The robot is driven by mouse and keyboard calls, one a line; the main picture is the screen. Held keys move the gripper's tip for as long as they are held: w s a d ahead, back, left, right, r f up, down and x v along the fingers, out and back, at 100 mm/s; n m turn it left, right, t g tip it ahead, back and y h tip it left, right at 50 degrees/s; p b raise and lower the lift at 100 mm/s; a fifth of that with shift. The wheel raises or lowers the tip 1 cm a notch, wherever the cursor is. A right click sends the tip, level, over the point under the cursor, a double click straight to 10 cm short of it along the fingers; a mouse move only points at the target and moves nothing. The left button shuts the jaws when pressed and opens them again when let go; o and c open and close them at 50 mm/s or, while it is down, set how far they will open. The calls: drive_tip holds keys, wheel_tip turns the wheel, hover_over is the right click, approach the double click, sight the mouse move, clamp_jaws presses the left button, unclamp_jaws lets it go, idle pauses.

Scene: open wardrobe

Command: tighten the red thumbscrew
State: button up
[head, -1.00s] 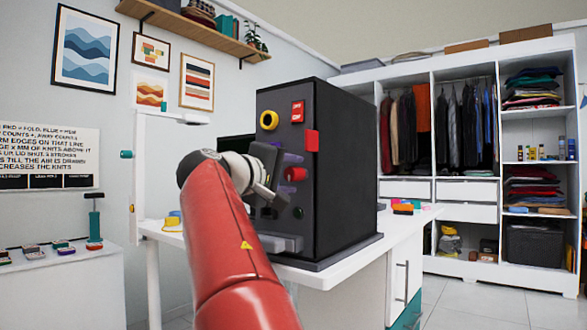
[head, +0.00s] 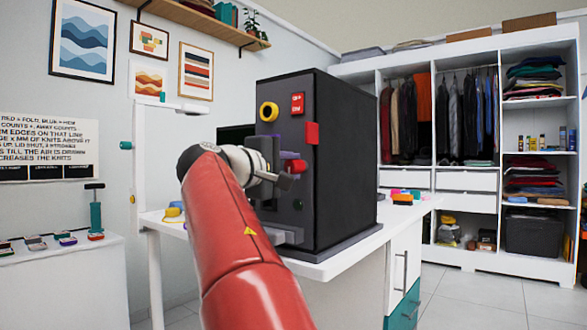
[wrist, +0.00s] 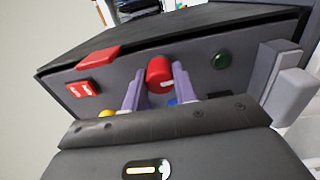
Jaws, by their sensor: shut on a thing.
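The red thumbscrew (wrist: 159,73) is a short red cylinder on the front panel of the dark box (head: 345,155). In the wrist view it sits between the two purple-grey fingers of my gripper (wrist: 158,86), which are shut on it from both sides. In the head view the thumbscrew (head: 297,166) shows just beyond my gripper (head: 286,163), partly covered by it. My gripper's body hides the lower middle of the panel. How far the thumbscrew is screwed in cannot be told.
Around it on the panel are a red flap (head: 312,133), a red switch (head: 297,103), a yellow ring knob (head: 269,112) and a green knob (wrist: 221,60). A grey protruding piece (wrist: 291,92) lies right in the wrist view. The box stands on a white table (head: 335,262).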

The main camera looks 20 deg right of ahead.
drive_tip(key=shift+f+m+b, duration=0.15)
drive_tip(key=shift+m+b, duration=0.4)
drive_tip(key=shift+m, duration=0.35)
drive_tip(key=shift+c, duration=0.5)
drive_tip(key=m+b, duration=0.2)
drive_tip(key=m, duration=0.4)
drive_tip(key=m+b, duration=0.1)
drive_tip(key=m, duration=0.8)
drive_tip(key=o, duration=1.1)
drive_tip(key=shift+c, duration=0.3)
